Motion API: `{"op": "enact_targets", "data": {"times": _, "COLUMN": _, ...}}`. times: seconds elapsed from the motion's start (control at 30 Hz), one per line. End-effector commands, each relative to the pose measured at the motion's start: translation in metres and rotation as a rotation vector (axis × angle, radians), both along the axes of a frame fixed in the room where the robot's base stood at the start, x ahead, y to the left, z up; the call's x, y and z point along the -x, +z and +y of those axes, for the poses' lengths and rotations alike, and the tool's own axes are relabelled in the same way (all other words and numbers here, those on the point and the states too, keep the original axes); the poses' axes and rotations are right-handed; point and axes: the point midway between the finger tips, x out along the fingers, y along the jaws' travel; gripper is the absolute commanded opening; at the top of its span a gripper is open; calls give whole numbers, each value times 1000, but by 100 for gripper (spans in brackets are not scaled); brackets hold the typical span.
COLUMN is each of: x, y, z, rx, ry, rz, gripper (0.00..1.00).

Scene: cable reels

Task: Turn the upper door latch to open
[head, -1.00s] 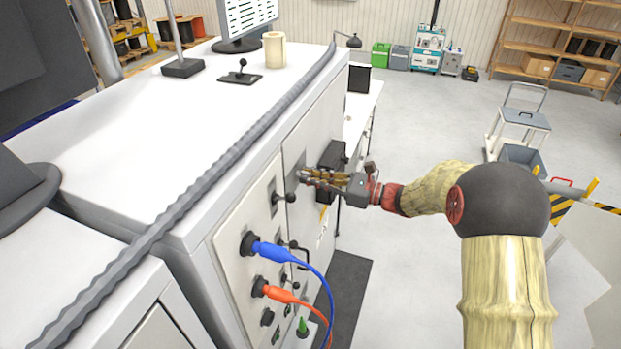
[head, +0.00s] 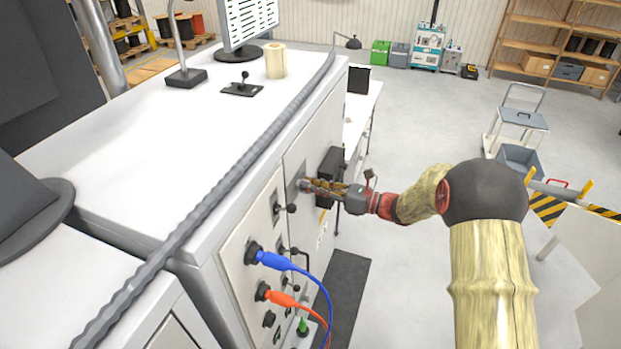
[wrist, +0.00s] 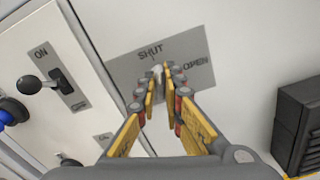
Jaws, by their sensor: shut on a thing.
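The upper door latch (wrist: 158,71) is a small pale knob on a grey plate (wrist: 128,70) marked SHUT and OPEN. The plate sits on the white cabinet door and also shows in the head view (head: 294,182). My gripper (wrist: 162,76) is shut on the latch, with its yellow-padded fingers on either side of it. The latch lies just under the SHUT word, with OPEN to its right. The fingers hide most of the latch. In the head view my gripper (head: 305,186) reaches the door from the right.
A black box (head: 329,175) juts from the door close beside my gripper. A black-knobbed ON switch (wrist: 50,85) is left of the plate. Blue (head: 275,260) and orange (head: 284,299) cables plug in lower on the panel.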

Motion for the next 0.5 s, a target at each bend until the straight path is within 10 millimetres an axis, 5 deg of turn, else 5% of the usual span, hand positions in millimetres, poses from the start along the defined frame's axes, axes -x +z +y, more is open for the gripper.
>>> {"op": "enact_targets", "data": {"times": 0.5, "x": -2, "y": 4, "z": -1, "rx": -168, "ry": 0, "rz": 463, "gripper": 0}}
